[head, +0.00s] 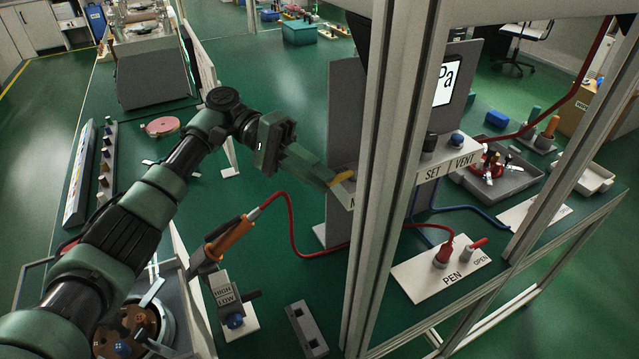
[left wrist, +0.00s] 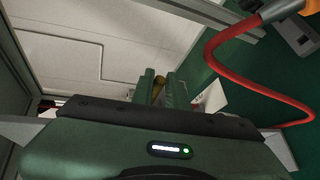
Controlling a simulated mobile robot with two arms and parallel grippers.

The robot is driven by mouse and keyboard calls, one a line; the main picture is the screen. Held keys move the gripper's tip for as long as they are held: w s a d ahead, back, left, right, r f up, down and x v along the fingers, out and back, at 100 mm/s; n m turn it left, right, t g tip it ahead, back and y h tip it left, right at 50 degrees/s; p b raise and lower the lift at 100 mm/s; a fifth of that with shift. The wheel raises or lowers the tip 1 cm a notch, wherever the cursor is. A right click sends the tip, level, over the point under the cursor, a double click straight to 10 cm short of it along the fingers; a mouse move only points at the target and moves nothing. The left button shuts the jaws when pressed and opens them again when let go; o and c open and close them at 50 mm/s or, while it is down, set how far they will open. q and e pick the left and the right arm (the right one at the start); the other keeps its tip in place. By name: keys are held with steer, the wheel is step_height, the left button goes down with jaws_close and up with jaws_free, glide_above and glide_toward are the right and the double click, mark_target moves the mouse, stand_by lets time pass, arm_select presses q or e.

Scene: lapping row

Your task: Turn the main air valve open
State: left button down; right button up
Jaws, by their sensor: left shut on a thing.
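The main air valve's yellow lever (head: 344,177) sticks out beside a grey upright panel (head: 345,115), above a white label strip on which only an "M" shows. My left gripper (head: 335,180) reaches it from the left and is shut on the lever. In the left wrist view a bit of the yellow lever (left wrist: 158,88) shows between the two green fingers (left wrist: 165,90). The valve body is hidden behind the frame post and my gripper, so I cannot tell how far the lever is turned. My right gripper is not in view.
A pale frame post (head: 385,180) stands just right of my gripper. A red hose (head: 292,225) runs below from an orange-handled tool (head: 230,238) to the PEN plate (head: 440,268). SET and VENT knobs (head: 457,139) are to the right. A HIGH/LOW switch block (head: 226,290) stands at the front.

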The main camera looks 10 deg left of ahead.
arm_select(q)
steer(key=shift+w+a+m+g+y, duration=0.1)
steer(key=shift+w+m+g+y, duration=0.3)
steer(key=shift+m+g, duration=0.2)
steer(key=shift+g+b, duration=0.3)
steer(key=shift+g, duration=0.1)
steer(key=c, duration=1.4)
jaws_free()
steer(key=shift+w, duration=0.15)
